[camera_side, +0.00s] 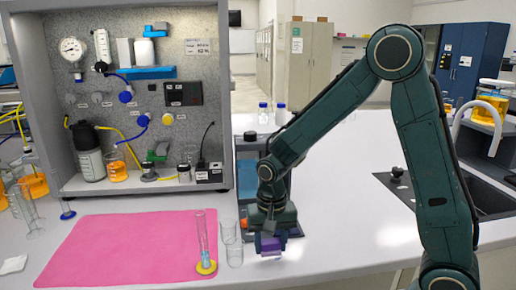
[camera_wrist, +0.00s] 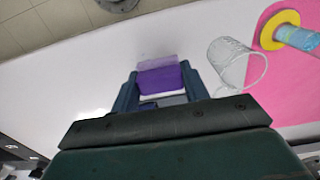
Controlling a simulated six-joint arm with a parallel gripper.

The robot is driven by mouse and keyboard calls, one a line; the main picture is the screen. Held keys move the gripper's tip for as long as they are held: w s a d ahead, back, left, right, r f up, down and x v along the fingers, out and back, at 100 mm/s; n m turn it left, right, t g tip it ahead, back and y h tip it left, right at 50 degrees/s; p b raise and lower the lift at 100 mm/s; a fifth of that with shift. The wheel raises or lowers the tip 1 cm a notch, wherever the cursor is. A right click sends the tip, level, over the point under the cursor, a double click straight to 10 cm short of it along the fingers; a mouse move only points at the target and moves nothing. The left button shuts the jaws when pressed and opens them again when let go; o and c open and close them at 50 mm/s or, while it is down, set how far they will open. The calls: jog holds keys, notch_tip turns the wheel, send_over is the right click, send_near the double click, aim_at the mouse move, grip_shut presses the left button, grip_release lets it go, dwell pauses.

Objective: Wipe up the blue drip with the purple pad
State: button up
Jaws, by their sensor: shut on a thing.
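The purple pad (camera_side: 269,244) is held by my gripper (camera_side: 267,240), low over the white bench near its front edge. In the wrist view the purple pad (camera_wrist: 160,78) sits between the two fingers of my gripper (camera_wrist: 160,84), which is shut on it. I cannot tell whether the pad touches the bench. I cannot make out the blue drip on the bench in either view; the pad or my gripper may hide it.
A clear beaker (camera_side: 234,254) stands just left of my gripper. A glass cylinder with a yellow foot (camera_side: 206,267) stands on the pink mat (camera_side: 130,250). The rig cabinet (camera_side: 232,100) and a dark frame (camera_side: 240,165) are behind.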

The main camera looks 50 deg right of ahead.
aim_at(280, 248)
jog(key=shift+f, duration=0.95)
jog(key=shift+s+d+f, duration=0.1)
jog(key=shift+d+f, duration=0.1)
jog(key=shift+f, duration=0.1)
jog(key=shift+c, duration=0.4)
jog(key=shift+s+d, duration=1.05)
jog(key=shift+s, duration=0.05)
jog(key=shift+w+a+f, duration=0.15)
jog(key=shift+w+a, duration=0.25)
jog(key=shift+a, duration=0.05)
jog(key=shift+w+a, duration=0.8)
jog(key=shift+w, duration=0.05)
jog(key=shift+r, duration=4.1)
